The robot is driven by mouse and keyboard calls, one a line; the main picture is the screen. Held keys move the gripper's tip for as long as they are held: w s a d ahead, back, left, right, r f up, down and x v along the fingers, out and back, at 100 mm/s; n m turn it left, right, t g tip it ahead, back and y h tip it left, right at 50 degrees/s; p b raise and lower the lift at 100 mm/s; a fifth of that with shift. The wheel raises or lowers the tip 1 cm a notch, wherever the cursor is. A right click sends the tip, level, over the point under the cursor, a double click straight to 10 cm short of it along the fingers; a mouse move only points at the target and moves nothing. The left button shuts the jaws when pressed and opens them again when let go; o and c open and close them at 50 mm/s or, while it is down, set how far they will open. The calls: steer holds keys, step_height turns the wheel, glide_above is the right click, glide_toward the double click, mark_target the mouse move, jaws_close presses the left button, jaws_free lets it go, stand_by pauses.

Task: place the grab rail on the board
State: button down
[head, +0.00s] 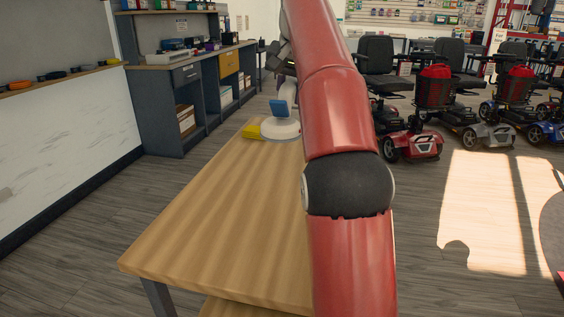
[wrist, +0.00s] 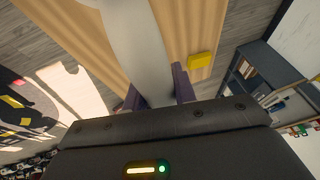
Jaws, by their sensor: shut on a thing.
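The grab rail shows in the wrist view as a broad white bar (wrist: 150,50) running away from between my jaws. My gripper (wrist: 157,92) is shut on it, with a dark purple finger on each side. In the head view a round white end (head: 281,129) with a blue lever (head: 283,108) shows low over or on the far end of the wooden table; I cannot tell whether it touches. The rest of the rail and my jaws are hidden behind my red arm there. I cannot pick out a separate board in either view.
A yellow block (head: 252,131) lies on the wooden table (head: 215,215) left of the white end; it also shows in the wrist view (wrist: 199,61). The near tabletop is clear. A grey workbench (head: 185,85) stands at the back left. Scooters (head: 415,135) stand at the right.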

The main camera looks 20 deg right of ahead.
step_height(320, 180, down, 19)
steer(key=shift+s+f+b, duration=0.1)
steer(key=shift+s+b, duration=0.05)
steer(key=shift+b, duration=0.8)
steer(key=shift+f, duration=0.1)
steer(key=c, duration=1.1)
jaws_free()
